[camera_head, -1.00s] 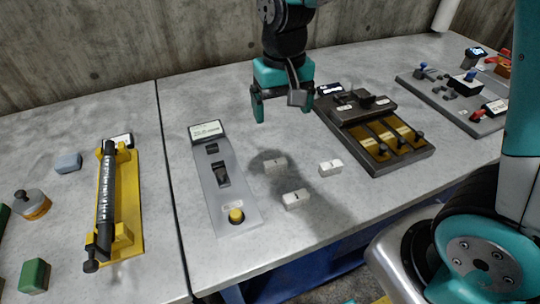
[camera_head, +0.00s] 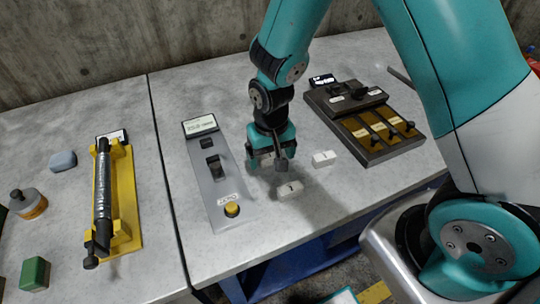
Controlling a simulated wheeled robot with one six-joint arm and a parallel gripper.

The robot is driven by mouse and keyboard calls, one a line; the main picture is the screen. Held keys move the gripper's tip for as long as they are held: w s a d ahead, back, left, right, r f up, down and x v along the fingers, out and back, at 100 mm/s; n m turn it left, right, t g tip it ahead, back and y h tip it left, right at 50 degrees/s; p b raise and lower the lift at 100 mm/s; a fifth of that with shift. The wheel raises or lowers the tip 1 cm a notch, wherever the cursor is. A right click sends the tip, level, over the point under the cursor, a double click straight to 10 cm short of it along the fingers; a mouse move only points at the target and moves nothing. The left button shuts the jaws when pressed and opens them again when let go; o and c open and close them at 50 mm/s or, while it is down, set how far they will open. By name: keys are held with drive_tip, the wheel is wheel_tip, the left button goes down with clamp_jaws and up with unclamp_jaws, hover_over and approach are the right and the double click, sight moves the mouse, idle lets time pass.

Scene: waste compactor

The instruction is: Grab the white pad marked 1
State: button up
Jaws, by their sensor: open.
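Two small white pads show on the grey table. The front white pad (camera_head: 290,190) has a small dark mark on top that may be a 1, too small to read surely. The right white pad (camera_head: 323,158) lies further back, its mark also unreadable. A third pad, seen earlier further back and left, is now hidden behind my gripper. My gripper (camera_head: 270,166) points down, open, with its fingers over that hidden spot, behind the front pad and left of the right pad. I cannot tell whether the fingers touch anything.
A grey panel (camera_head: 221,190) with a switch and a yellow button lies just left of my gripper. A dark box with levers (camera_head: 376,146) stands to the right. A yellow holder (camera_head: 128,215) with a dark bar is further left. The table's front edge is near.

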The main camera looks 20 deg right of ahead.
drive_tip(key=shift+f, duration=0.75)
drive_tip(key=c, duration=1)
drive_tip(key=shift+r, duration=0.1)
